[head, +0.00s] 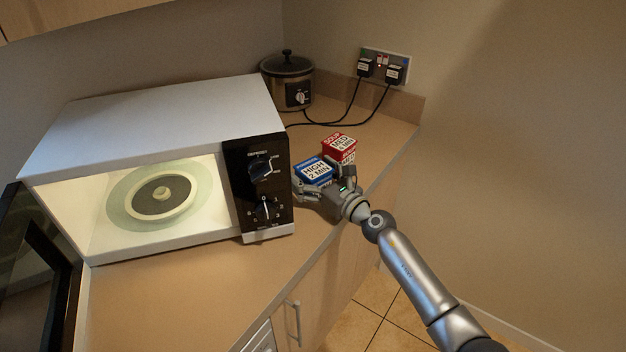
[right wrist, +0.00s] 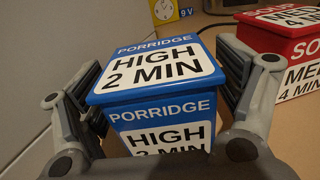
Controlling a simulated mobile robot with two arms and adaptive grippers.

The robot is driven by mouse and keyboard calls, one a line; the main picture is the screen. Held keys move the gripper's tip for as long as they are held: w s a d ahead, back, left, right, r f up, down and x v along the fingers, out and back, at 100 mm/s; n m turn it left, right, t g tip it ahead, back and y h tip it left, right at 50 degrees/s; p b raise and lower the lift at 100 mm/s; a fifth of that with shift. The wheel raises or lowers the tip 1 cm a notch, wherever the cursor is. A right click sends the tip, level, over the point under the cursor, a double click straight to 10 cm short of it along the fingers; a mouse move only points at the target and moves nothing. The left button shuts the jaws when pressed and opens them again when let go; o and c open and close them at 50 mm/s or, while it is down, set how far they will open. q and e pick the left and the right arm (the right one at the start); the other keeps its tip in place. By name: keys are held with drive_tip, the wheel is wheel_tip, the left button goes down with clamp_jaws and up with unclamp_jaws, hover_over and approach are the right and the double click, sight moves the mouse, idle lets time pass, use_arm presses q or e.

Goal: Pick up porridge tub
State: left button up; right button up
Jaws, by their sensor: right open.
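The porridge tub (head: 316,172) is a blue box with a white label reading HIGH 2 MIN. It stands on the counter just right of the microwave. My right gripper (right wrist: 160,100) is open, with one finger on each side of the tub in the right wrist view, where the tub (right wrist: 155,70) fills the middle. A small gap seems to show at the left finger; contact at the right finger cannot be told. In the head view the right gripper (head: 318,188) partly hides the tub's lower part. My left gripper is not in view.
A red soup tub (head: 340,147) stands close behind and right of the porridge tub; it also shows in the right wrist view (right wrist: 290,50). The lit microwave (head: 150,130) stands open at left. A slow cooker (head: 288,82) is at the back. The front counter (head: 180,295) is clear.

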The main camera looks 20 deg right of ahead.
drive_tip(key=shift+w, duration=0.1)
drive_tip(key=shift+r, duration=0.1)
drive_tip(key=c, duration=1.3)
